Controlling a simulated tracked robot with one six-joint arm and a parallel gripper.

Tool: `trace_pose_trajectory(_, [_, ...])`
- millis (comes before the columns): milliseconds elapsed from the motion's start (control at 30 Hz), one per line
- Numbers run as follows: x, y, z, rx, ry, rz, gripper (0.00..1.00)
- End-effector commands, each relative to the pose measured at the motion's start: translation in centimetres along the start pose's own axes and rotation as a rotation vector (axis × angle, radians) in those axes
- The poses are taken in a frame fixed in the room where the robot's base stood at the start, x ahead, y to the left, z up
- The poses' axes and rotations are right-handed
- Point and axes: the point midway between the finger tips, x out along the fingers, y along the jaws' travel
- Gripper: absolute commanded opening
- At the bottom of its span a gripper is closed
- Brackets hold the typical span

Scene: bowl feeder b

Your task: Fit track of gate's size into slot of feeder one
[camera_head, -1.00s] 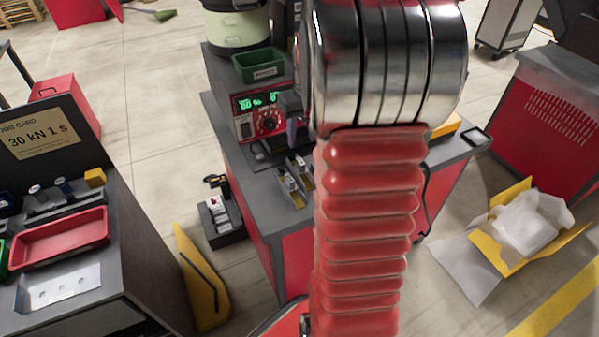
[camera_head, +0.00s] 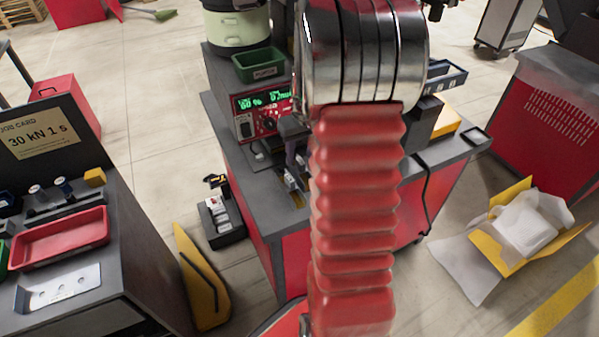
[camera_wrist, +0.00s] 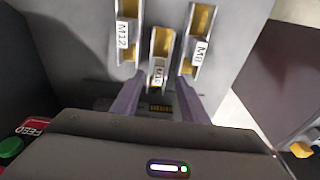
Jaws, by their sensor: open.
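Three metal tracks with yellow channels lie on the grey bench in the wrist view: the left one (camera_wrist: 128,52) is labelled M12, the right one (camera_wrist: 201,22) M8. The middle track (camera_wrist: 161,45) sits nearer; its label is too blurred to read surely. My gripper (camera_wrist: 158,82) is open, its two purple-grey fingers on either side of the near end of the middle track. I cannot tell if they touch it. In the head view my gripper (camera_head: 291,152) is low over the tracks and partly hides them. The feeder unit (camera_head: 262,118) has a lit green display. I cannot make out its slot or gate.
A green bin (camera_head: 258,66) stands on top of the feeder unit. A blue-grey tray (camera_head: 446,76) and a yellow block (camera_head: 447,120) are right of my arm. My arm hides the bench's middle.

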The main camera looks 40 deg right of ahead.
Motion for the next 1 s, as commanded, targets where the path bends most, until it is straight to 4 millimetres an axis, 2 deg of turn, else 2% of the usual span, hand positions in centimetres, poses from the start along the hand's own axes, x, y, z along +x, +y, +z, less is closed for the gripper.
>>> trace_pose_trajectory(433, [4.8, 0.3, 0.1, 0.001, -0.002, -0.001, 0.41])
trace_pose_trajectory(1000, [5.1, 0.3, 0.0, 0.001, -0.001, 0.0, 0.41])
